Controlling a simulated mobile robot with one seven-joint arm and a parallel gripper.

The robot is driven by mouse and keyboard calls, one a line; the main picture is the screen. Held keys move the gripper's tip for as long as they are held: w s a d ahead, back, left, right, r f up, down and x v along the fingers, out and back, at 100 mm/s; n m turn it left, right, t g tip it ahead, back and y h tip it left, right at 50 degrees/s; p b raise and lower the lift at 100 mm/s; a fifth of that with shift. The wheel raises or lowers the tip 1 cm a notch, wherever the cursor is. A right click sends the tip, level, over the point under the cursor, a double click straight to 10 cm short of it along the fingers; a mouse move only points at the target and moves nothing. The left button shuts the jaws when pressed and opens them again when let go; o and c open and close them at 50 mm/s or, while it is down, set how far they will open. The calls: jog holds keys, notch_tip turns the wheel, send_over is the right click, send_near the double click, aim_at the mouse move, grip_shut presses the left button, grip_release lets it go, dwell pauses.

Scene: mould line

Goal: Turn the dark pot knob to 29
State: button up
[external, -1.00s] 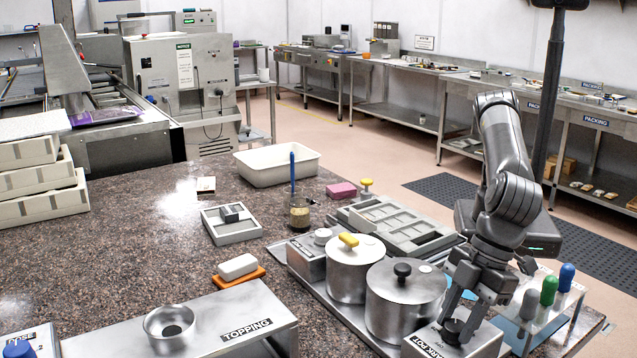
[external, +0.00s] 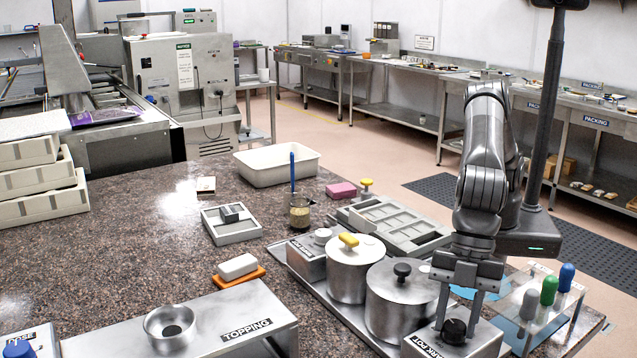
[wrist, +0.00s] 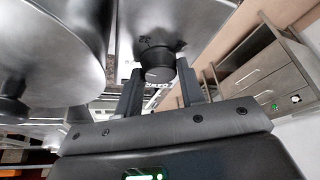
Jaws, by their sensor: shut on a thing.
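The dark pot knob (external: 454,330) is a black round knob on top of a steel box (external: 480,341) labelled as the dark pot, at the front right of the counter. My gripper (external: 456,322) points down at it with one finger on each side, shut on the knob. In the wrist view the knob (wrist: 159,66) sits between my two fingers, with small markings on the steel beside it. I cannot read the knob's setting clearly.
A steel pot (external: 404,298) with a black lid knob stands just left of my gripper. A second pot (external: 353,268) with a yellow knob is behind it.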

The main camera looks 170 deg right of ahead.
jog(key=n+y, duration=0.1)
jog(key=n, duration=0.2)
jog(key=n+y, duration=0.1)
jog(key=n, duration=0.2)
jog(key=shift+d, duration=0.15)
jog(key=shift+n+y, duration=0.3)
jog(key=o, duration=1)
jog(key=shift+r, duration=0.1)
jog(key=v, duration=1)
jog(key=shift+s+r, duration=0.1)
jog(key=shift+r, duration=0.15)
